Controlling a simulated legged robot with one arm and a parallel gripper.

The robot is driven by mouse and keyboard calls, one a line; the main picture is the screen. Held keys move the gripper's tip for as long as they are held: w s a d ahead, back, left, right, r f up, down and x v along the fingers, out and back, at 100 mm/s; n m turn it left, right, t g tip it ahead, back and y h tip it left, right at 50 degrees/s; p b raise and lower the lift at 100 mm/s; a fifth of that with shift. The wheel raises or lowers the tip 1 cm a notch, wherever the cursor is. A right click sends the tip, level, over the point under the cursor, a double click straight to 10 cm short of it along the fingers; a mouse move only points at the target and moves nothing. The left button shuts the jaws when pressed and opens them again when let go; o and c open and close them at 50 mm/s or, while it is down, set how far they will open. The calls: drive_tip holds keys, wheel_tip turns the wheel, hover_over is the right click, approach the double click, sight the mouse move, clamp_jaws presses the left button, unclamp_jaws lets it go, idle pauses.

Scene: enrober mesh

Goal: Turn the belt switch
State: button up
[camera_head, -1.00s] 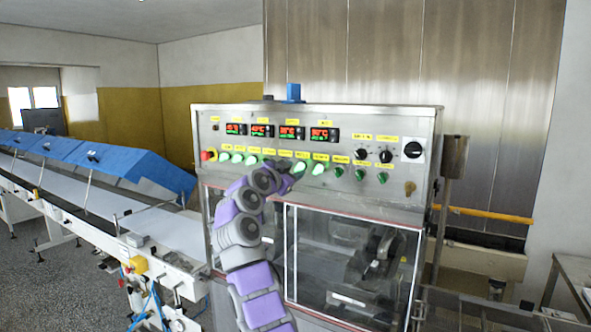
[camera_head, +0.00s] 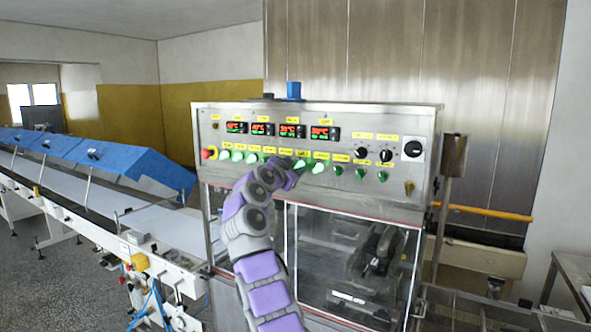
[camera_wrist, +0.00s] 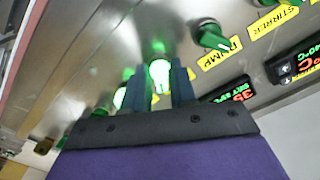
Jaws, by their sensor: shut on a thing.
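The steel control panel (camera_head: 210,128) carries a row of green switches under yellow labels. Several are lit. My gripper (camera_head: 293,168) is at the middle of this row and hides part of it in the head view. In the wrist view my gripper (camera_wrist: 162,82) has its two dark fingers on either side of a lit green switch (camera_wrist: 159,72) and is shut on it. The label of this switch is hidden, so I cannot tell from the wrist view which one it is. A dark green switch (camera_wrist: 208,36) beside the PUMP label stands apart from the fingers.
Red-and-green displays (camera_head: 263,129) sit above the switches. A red stop button (camera_head: 208,154) is at the panel's left, black knobs (camera_head: 412,149) at its right. A glass window (camera_head: 340,255) is below. A conveyor (camera_head: 165,235) with blue covers stands at left.

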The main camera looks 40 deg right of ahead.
clamp_jaws()
drive_tip(key=shift+r+n+b, duration=0.15)
drive_tip(key=shift+n+b, duration=1)
drive_tip(key=shift+n, duration=4.75)
drive_tip(key=shift+a, duration=0.1)
